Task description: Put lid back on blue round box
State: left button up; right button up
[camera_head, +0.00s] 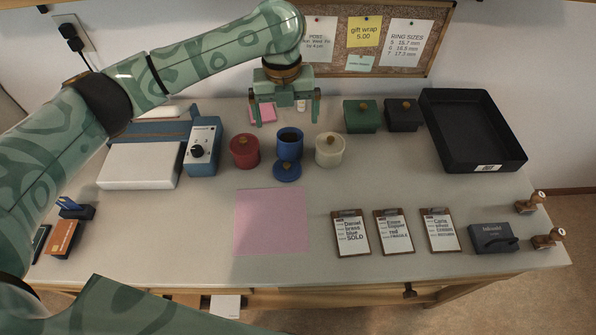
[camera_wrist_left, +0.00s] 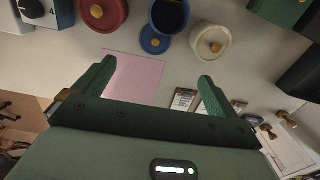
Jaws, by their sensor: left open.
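The blue round box (camera_head: 289,147) stands uncovered on the table, its dark inside showing from above. Its blue lid (camera_head: 287,172) lies on the table just in front of the box, a knob on its middle. In the left wrist view the box (camera_wrist_left: 168,18) is at the top and the lid (camera_wrist_left: 155,42) is just below it. My left gripper (camera_head: 285,117) is open and empty, above and behind the box, fingers pointing down. In the left wrist view its two fingers (camera_wrist_left: 152,85) stand wide apart. My right gripper is not in either view.
A red round box (camera_head: 244,152) stands left of the blue box and a cream one (camera_head: 329,150) right of it. Green (camera_head: 361,117) and dark (camera_head: 403,116) square boxes and a black tray (camera_head: 472,163) are at the back right. A pink sheet (camera_head: 271,222) lies in front.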

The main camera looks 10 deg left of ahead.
pick_arm(q)
jog(key=shift+s+r+m, duration=0.1)
jog(key=shift+s+m, duration=0.1)
jog(key=shift+m, duration=0.1)
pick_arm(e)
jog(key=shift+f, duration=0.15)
pick_arm(q)
jog(key=b, duration=0.5)
send_over(287, 164)
notch_tip(287, 164, down, 11)
jog(key=shift+w+f, duration=0.15)
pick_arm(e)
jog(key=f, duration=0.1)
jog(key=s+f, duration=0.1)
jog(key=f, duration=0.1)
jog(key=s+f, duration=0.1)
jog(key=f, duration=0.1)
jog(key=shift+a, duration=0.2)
